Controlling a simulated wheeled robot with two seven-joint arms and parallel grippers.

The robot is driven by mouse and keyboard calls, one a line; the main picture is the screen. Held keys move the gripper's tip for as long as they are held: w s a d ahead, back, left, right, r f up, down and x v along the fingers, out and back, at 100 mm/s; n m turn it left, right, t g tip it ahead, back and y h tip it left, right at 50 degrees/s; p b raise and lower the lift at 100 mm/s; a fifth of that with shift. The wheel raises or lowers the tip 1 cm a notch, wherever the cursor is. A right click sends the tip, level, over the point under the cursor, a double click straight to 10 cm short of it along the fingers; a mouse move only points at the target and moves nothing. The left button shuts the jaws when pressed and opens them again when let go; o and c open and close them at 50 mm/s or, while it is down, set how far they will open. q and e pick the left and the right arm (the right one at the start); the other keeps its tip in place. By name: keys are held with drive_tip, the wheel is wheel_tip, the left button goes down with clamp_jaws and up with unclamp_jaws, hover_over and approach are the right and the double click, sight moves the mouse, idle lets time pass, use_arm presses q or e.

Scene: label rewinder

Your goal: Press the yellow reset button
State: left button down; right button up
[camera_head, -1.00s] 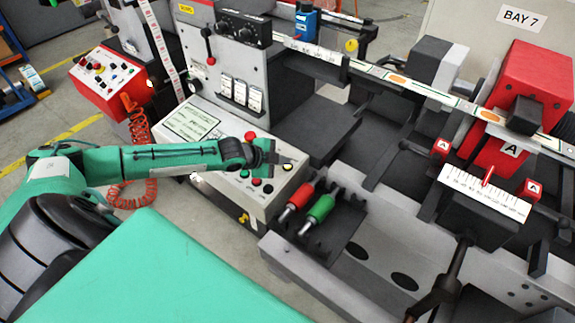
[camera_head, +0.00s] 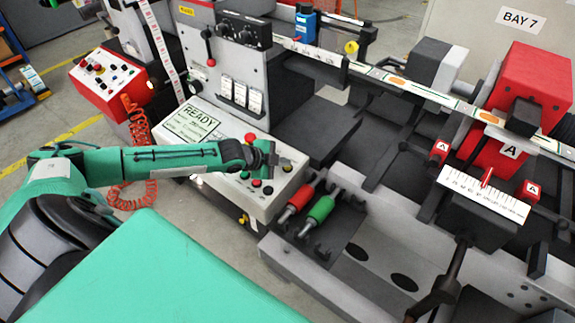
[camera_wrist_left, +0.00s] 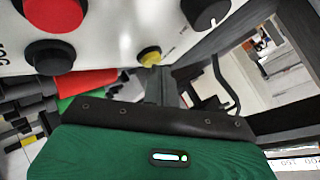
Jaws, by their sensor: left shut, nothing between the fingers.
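The yellow button (camera_wrist_left: 151,56) sits on the white control panel (camera_head: 222,190) and shows in the left wrist view. My left gripper (camera_head: 272,160) is shut and empty over the right part of the panel. In the left wrist view its fingertips (camera_wrist_left: 158,88) are close to the yellow button, just below it in the picture; I cannot tell whether they touch it. The panel's screen (camera_head: 193,126) reads READY. My right gripper is not in view.
A red button (camera_wrist_left: 53,12) and dark knobs stand near the yellow button. Red (camera_head: 298,197) and green (camera_head: 321,209) handled tools lie right of the panel. A red control box (camera_head: 108,82) with a coiled cord stands at the left. Machine rails fill the right.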

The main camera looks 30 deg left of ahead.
sight(281, 174)
use_arm(q)
drive_tip(key=shift+s+r+p, duration=0.1)
drive_tip(key=shift+r+p, duration=0.25)
drive_tip(key=shift+r, duration=0.25)
drive_tip(key=r+p, duration=0.4)
drive_tip(key=r, duration=0.1)
drive_tip(key=shift+s+p, duration=0.3)
drive_tip(key=shift+s, duration=0.05)
drive_tip(key=shift+a, duration=0.1)
idle(0.4)
